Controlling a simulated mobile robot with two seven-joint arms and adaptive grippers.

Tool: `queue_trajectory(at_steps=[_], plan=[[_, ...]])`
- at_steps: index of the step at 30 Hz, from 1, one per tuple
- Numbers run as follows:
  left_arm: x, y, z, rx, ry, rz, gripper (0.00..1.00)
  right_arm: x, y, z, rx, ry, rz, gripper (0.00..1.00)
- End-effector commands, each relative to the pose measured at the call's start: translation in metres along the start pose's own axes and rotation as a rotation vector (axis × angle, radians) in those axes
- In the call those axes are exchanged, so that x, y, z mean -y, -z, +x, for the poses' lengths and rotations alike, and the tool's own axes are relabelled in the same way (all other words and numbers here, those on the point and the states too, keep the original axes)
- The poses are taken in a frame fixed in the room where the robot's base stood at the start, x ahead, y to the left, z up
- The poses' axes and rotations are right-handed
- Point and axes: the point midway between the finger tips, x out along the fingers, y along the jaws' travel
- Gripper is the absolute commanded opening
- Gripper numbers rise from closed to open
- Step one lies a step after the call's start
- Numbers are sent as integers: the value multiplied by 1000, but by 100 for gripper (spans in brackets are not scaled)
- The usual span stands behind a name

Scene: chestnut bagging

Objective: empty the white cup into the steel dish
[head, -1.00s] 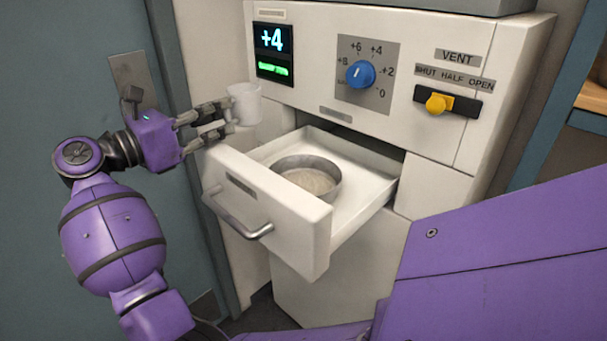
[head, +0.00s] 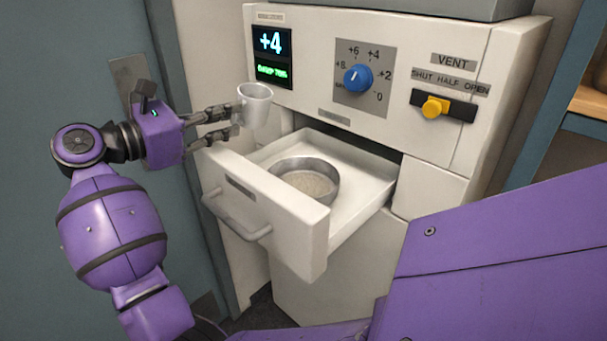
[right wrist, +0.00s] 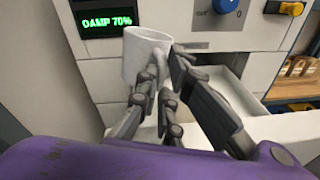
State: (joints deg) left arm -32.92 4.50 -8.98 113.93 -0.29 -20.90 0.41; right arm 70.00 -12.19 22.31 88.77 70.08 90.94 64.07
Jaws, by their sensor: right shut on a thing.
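The white cup (head: 256,112) is in my right gripper (head: 236,122), which is shut on it at its handle side. The cup also shows in the right wrist view (right wrist: 142,58), in front of my right fingers (right wrist: 166,80). It is held above the back left of the open drawer, leaning slightly, with its mouth upward. Its contents cannot be made out. The steel dish (head: 331,190) sits in the drawer, lower and to the right of the cup, with pale grainy stuff in it. My left gripper is not in view.
The open drawer (head: 362,190) has a front handle (head: 240,225) and bare floor around the dish. The panel above carries a display (head: 271,56) reading +4, a blue knob (head: 358,78) and a yellow vent knob (head: 436,107). A blue-grey wall (head: 60,60) stands at left.

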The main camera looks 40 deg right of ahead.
Motion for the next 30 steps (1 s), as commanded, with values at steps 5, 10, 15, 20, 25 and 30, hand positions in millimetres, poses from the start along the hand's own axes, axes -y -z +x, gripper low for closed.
queue_trajectory(at_steps=[5, 10, 15, 20, 25, 30], plan=[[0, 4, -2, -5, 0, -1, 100, 8, -7, 3, -40, 2, 109, 0], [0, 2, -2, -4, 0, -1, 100, 18, -2, 7, -79, 4, 210, 0], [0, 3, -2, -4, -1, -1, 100, 28, 0, 11, -119, 4, 314, 0], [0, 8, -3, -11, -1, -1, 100, 34, -7, 13, -156, 3, 417, 0], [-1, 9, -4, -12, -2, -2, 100, 36, -8, 14, -190, 5, 504, 0], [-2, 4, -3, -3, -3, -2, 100, 37, -5, 15, -215, 5, 565, 0]])
